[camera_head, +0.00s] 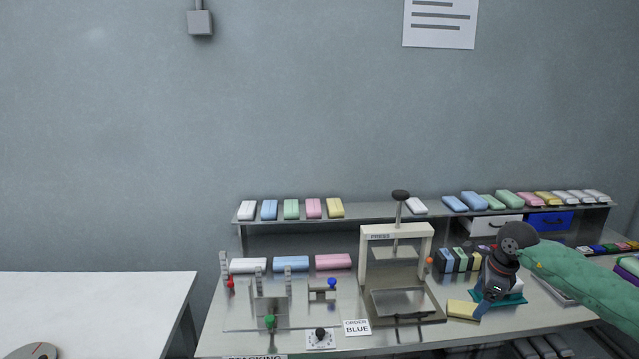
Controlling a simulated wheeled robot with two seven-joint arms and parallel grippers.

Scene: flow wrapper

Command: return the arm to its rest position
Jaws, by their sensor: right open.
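My right arm, in a green sleeve (585,277), reaches in from the right over the workbench. Its dark gripper (484,309) points down and to the left, with its tips low near a yellow block (461,309) at the bench's front. Whether the tips touch the block is too small to tell. The gripper is open. It partly hides a teal tray (515,299) with something pale on it. My left gripper is not in view.
A press (368,262) with a metal plate stands left of my right gripper. A shelf (375,212) with coloured packs runs behind, with a blue bin (548,222) under it. A white table (90,300) at left looks mostly clear.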

